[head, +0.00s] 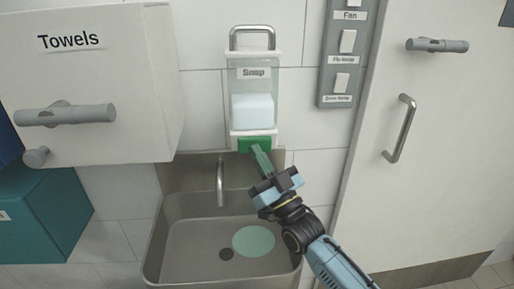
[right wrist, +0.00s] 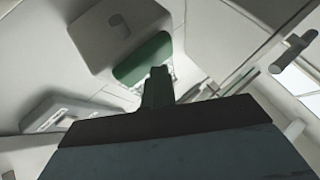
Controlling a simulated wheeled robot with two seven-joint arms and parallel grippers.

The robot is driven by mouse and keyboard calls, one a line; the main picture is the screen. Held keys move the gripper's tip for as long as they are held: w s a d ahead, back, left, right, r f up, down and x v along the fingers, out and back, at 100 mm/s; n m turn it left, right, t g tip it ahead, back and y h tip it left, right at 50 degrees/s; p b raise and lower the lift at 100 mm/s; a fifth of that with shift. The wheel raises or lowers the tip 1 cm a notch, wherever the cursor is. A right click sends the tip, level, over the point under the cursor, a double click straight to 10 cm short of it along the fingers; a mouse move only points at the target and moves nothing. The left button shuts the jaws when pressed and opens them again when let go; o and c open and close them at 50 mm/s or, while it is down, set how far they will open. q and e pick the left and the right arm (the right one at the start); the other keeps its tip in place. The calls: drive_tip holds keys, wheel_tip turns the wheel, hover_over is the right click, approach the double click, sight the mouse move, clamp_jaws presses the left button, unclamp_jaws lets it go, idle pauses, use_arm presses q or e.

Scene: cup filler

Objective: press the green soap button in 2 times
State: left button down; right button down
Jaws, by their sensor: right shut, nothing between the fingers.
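The soap dispenser (head: 253,86) hangs on the tiled wall, with a pale block of soap showing through its clear front. Its green soap button (head: 247,144) is at the bottom; it also shows in the right wrist view (right wrist: 140,58). My right gripper (head: 257,150) is shut and empty, its fingertips at the button's right lower part in the head view. In the right wrist view its fingers (right wrist: 157,75) overlap the button's lower edge. I cannot tell whether they touch it or how far it is pushed in. My left gripper is not in view.
A steel sink (head: 180,250) with a tap (head: 220,180) lies below, with a pale green disc (head: 254,241) in its basin. A Towels cabinet (head: 90,120) stands out on the left. A switch panel (head: 342,52) and a white door (head: 440,130) with handles are on the right.

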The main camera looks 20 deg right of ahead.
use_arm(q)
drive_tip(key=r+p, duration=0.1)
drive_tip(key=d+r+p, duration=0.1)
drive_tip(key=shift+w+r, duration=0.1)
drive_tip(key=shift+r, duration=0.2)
use_arm(e)
drive_tip(key=shift+h, duration=0.3)
drive_tip(key=s, duration=0.3)
drive_tip(key=s+a, duration=0.1)
drive_tip(key=shift+s+f, duration=0.3)
drive_tip(key=shift+f, duration=0.05)
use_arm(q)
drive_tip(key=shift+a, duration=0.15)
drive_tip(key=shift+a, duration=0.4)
use_arm(e)
drive_tip(key=shift+a, duration=0.1)
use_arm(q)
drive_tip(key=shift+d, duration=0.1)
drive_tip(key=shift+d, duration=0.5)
